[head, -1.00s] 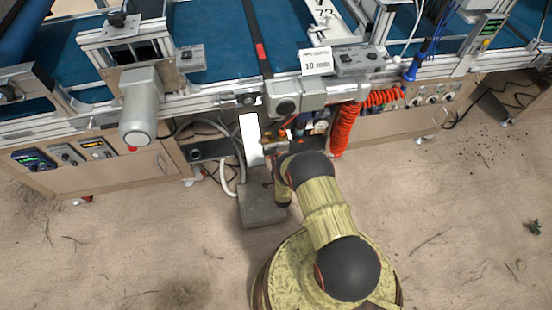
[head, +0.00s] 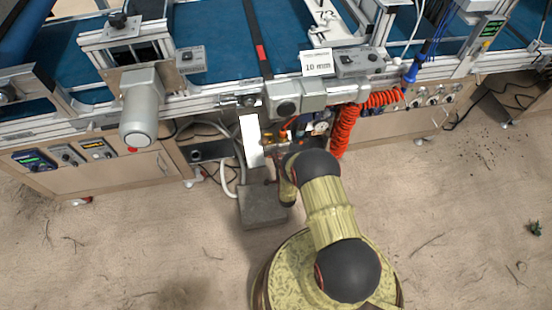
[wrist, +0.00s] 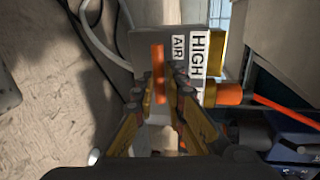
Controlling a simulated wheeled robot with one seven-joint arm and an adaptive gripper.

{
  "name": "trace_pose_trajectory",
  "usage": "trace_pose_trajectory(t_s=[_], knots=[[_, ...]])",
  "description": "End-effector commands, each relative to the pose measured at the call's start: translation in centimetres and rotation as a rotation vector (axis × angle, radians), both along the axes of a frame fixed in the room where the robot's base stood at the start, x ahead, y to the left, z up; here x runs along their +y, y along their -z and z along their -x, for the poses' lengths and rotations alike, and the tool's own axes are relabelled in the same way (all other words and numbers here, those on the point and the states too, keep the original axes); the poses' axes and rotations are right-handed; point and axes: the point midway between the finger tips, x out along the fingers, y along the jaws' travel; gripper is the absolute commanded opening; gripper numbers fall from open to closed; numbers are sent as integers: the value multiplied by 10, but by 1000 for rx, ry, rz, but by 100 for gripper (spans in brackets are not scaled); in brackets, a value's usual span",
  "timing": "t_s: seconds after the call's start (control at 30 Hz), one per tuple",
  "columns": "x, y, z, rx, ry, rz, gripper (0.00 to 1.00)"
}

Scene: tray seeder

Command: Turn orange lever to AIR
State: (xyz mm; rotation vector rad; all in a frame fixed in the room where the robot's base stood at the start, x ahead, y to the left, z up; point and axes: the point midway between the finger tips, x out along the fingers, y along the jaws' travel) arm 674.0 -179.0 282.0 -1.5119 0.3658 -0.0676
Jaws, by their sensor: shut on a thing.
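The orange lever (wrist: 158,70) stands as a narrow bar between the fingers of my gripper (wrist: 160,90) in the wrist view. The fingers are closed on its lower part, and its upper end sticks out past the fingertips. A white AIR label (wrist: 178,47) lies just right of the lever's upper end. A larger white HIGH label (wrist: 197,55) is beside it. In the head view my gripper (head: 277,147) is small beneath the machine's front rail, and my arm partly hides the spot.
An orange fitting (wrist: 229,94) sits right of the labels, close to my right finger. A coiled red hose (head: 345,130) hangs right of my gripper. A grey block (head: 262,206) stands on the floor below. White hoses (head: 228,165) run at the left.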

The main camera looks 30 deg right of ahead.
Motion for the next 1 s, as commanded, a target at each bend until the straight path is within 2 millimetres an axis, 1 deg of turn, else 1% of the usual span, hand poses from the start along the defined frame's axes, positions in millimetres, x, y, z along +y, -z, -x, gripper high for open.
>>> trace_pose_trajectory(t_s=[0.03,0.17,0.2,0.5,0.83,0.93,1.0], knots=[[-1,5,5,11,5,-4,0],[-1,5,5,11,5,-4,0],[-1,5,5,11,5,-4,13],[0,3,3,6,2,-1,29],[1,1,3,4,0,0,29],[3,-1,12,4,0,0,29],[6,-3,22,5,1,0,29]])
